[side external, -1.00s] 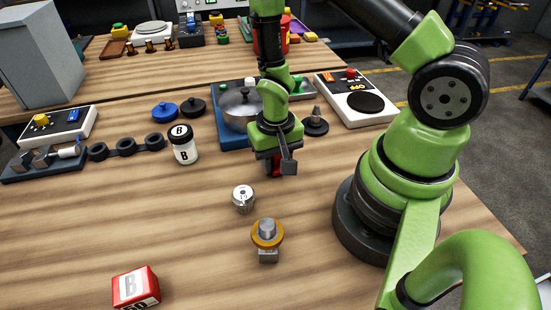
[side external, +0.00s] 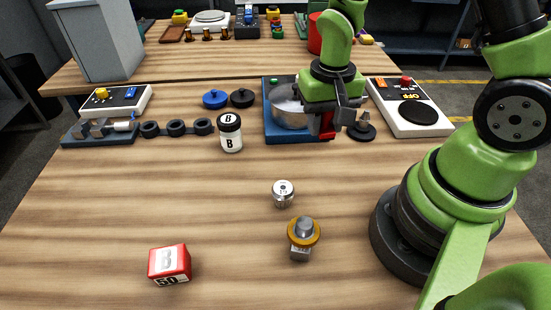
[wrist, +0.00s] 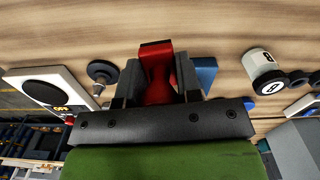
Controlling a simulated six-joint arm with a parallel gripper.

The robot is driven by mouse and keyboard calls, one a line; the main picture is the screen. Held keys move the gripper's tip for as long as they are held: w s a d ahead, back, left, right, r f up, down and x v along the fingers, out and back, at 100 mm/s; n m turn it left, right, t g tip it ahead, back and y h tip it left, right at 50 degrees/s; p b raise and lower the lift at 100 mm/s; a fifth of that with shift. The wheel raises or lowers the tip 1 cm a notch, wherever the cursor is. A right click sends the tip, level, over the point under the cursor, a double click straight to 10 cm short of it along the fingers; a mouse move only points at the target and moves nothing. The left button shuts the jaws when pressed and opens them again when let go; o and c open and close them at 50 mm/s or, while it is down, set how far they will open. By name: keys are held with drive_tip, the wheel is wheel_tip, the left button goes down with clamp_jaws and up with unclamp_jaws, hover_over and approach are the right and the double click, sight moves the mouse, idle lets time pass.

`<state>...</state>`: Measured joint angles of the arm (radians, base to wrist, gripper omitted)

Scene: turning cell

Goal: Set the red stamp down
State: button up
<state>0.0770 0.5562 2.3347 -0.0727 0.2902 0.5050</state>
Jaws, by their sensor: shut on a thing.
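The red stamp (side external: 327,124) is held between the fingers of my gripper (side external: 334,122), partly hidden by them in the side view. The gripper is shut on it. In the wrist view the red stamp (wrist: 156,72) stands out between the two dark fingers, with its flat end over bare wood. In the side view it appears in front of the right edge of the blue base under the steel pot (side external: 289,106). I cannot tell whether its underside touches anything.
A dark cone-topped stand (side external: 362,128) is just right of my gripper, with a white scale (side external: 409,107) beyond it. A black-and-white jar (side external: 230,133) stands left. A metal knob (side external: 283,190), an orange-ringed part (side external: 303,235) and a red box (side external: 169,264) stand in front. Front wood is mostly clear.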

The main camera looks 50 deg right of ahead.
drive_tip(key=w+a, duration=0.6)
drive_tip(key=a, duration=0.2)
drive_tip(key=m, duration=0.1)
approach(218, 206)
wheel_tip(218, 206, down, 7)
drive_tip(key=shift+r, duration=0.1)
drive_tip(key=shift+f, duration=0.3)
drive_tip(key=o, duration=0.9)
drive_tip(key=shift+o, duration=0.2)
drive_tip(key=shift+r, duration=0.15)
